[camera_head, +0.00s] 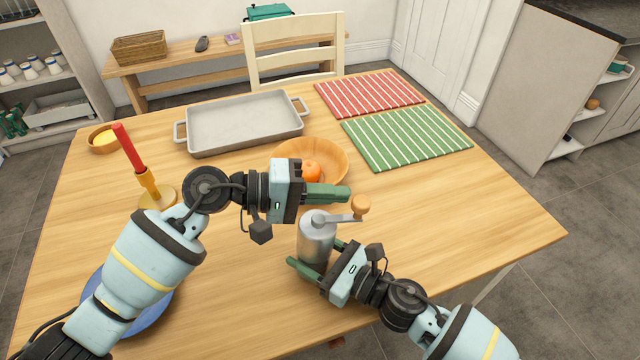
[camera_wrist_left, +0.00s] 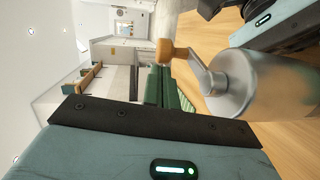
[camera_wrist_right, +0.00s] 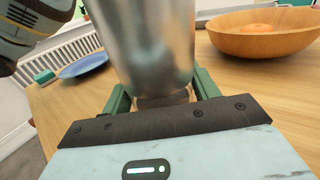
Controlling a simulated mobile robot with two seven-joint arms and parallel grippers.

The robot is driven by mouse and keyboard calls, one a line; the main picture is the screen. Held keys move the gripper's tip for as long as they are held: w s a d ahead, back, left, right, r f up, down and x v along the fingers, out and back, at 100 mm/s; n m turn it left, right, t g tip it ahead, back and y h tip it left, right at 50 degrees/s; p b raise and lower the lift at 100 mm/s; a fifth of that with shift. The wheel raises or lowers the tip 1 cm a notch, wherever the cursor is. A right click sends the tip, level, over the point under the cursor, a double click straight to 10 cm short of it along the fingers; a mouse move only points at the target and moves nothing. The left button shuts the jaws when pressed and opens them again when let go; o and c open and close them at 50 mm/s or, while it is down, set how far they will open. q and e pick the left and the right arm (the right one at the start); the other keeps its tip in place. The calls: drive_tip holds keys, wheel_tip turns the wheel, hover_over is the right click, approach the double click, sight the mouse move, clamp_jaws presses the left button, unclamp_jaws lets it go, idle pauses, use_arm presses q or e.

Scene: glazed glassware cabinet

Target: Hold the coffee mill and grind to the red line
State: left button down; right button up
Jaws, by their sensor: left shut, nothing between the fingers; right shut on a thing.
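The coffee mill (camera_head: 317,238) is a grey metal cylinder standing upright on the table, with a crank arm on top ending in a wooden knob (camera_head: 361,205). My right gripper (camera_head: 318,262) is shut on the lower part of the mill's body; in the right wrist view the mill (camera_wrist_right: 145,45) rises between the fingers. My left gripper (camera_head: 335,196) is shut and empty, just above and left of the knob. In the left wrist view its fingers (camera_wrist_left: 165,88) are together, close to the knob (camera_wrist_left: 172,52) but seemingly apart from it. I cannot make out a red line on the mill.
A wooden bowl (camera_head: 337,158) with an orange fruit (camera_head: 311,172) stands behind my left gripper. A red candle (camera_head: 128,147) in a holder stands near my left arm. A blue plate (camera_head: 150,318) lies under that arm. A grey tray (camera_head: 245,125) and striped mats (camera_head: 405,138) lie farther back. The table's right side is clear.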

use_arm(q)
drive_tip(key=shift+s, duration=0.1)
drive_tip(key=shift+s+d+f, duration=0.1)
drive_tip(key=shift+s+d, duration=0.35)
drive_tip(key=shift+w, duration=0.1)
drive_tip(key=shift+w+a, duration=0.2)
drive_tip(key=shift+a, duration=0.05)
drive_tip(key=w+a+r, duration=0.2)
drive_tip(key=a, duration=1)
drive_tip(key=shift+a+r, duration=0.15)
drive_tip(key=shift+r, duration=0.15)
drive_tip(key=shift+w, duration=0.15)
use_arm(e)
drive_tip(key=o, duration=1.4)
